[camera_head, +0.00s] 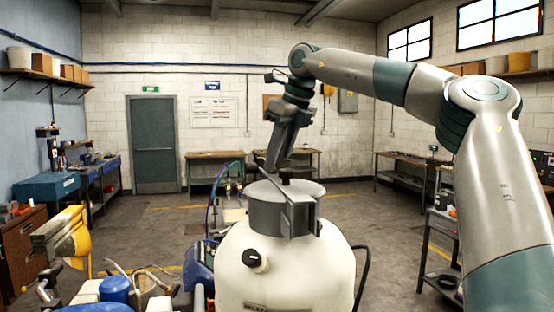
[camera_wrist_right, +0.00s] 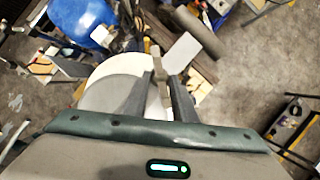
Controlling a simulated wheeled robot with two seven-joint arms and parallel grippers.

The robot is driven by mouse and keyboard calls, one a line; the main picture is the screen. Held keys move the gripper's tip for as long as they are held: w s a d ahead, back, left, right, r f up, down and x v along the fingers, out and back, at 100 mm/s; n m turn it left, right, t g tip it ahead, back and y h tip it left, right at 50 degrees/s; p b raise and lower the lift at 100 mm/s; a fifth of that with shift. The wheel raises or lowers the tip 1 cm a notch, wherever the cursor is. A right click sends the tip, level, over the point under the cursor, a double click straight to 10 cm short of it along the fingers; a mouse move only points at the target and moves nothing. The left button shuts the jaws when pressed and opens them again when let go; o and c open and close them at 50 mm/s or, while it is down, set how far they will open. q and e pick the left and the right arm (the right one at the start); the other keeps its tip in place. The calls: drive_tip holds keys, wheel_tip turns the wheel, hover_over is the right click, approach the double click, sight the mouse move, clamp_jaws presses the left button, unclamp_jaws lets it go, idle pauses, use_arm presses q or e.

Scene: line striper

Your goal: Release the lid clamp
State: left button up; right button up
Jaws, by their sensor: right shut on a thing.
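A cream tank (camera_head: 285,268) with a grey lid (camera_head: 277,192) stands in the lower middle of the head view. The lid clamp (camera_head: 300,212) shows as a grey bracket over the lid's front right edge. My right gripper (camera_head: 278,170) reaches down from above to the lid's top. In the right wrist view its two fingers (camera_wrist_right: 163,84) are shut on a narrow brownish lever-like piece (camera_wrist_right: 156,64), seemingly the clamp's handle. The lid (camera_wrist_right: 105,93) is partly hidden behind the left finger there. The exact contact is small and dark in the head view. My left gripper is not in view.
Yellow and blue machine parts (camera_head: 70,238) crowd the lower left, with hoses (camera_head: 212,205) beside the tank. A black hose or handle (camera_head: 364,262) curves along its right side. Workbenches (camera_head: 405,168) line the walls. The floor right of the tank is largely clear.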

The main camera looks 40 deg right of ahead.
drive_tip(key=shift+n, duration=0.5)
idle(0.4)
drive_tip(key=shift+w+d+n+g+y, duration=0.2)
drive_tip(key=shift+n+y, duration=0.4)
drive_tip(key=shift+n, duration=0.8)
drive_tip(key=shift+s+d+n+g+y, duration=0.1)
drive_tip(key=shift+n+g+y, duration=0.35)
drive_tip(key=shift+n, duration=0.95)
drive_tip(key=o, duration=1)
drive_tip(key=shift+o, duration=0.2)
drive_tip(key=v, duration=1.2)
drive_tip(key=shift+d, duration=0.2)
drive_tip(key=shift+f, duration=0.1)
